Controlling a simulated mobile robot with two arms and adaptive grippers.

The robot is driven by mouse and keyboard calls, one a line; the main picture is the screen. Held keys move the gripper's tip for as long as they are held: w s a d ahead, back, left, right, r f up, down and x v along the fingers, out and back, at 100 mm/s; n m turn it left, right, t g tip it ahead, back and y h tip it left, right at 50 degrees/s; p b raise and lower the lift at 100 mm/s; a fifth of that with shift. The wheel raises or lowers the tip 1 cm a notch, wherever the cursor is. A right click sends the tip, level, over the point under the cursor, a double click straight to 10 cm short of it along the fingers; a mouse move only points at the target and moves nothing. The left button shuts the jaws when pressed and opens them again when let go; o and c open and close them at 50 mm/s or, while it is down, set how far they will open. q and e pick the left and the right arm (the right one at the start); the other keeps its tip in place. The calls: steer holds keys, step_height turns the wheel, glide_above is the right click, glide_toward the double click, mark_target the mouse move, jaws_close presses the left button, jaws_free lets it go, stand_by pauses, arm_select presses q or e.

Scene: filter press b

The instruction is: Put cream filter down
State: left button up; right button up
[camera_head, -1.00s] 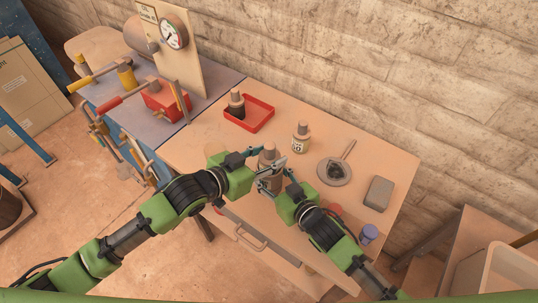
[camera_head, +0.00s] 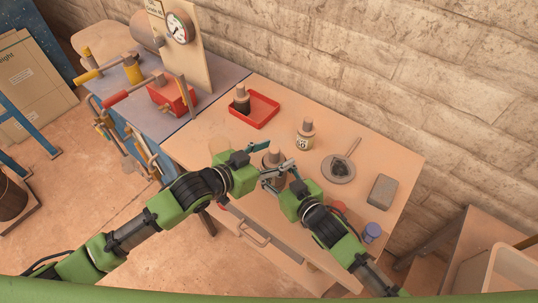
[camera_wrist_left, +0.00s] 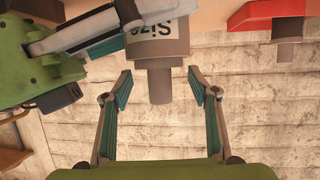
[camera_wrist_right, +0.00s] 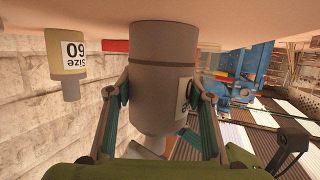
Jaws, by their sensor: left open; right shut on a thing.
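A cream bottle-like piece labelled "Size 60" (camera_head: 305,141) stands upright on the table, clear of both grippers. It also shows in the right wrist view (camera_wrist_right: 65,52). My right gripper (camera_head: 279,181) is shut on a grey-brown bottle-like piece (camera_wrist_right: 163,82) with a dark band and a label. This piece is upright near the table's front edge; I cannot tell whether its base touches the table. My left gripper (camera_wrist_left: 157,78) is open, its fingers either side of and short of the held piece's neck (camera_wrist_left: 159,88). In the head view the grippers partly hide the held piece.
A red tray (camera_head: 268,119) with a dark bottle (camera_head: 241,103) is at the back left. A round pan with dark contents (camera_head: 338,168), a grey block (camera_head: 382,191) and a blue-capped jar (camera_head: 371,233) are to the right. A bench with a red clamp and gauge adjoins on the left.

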arm_select(q)
steer(key=shift+r, duration=0.4)
steer(key=v, duration=1.2)
steer(key=shift+r, duration=0.2)
arm_select(e)
steer(key=o, duration=1.4)
steer(key=shift+o, duration=0.2)
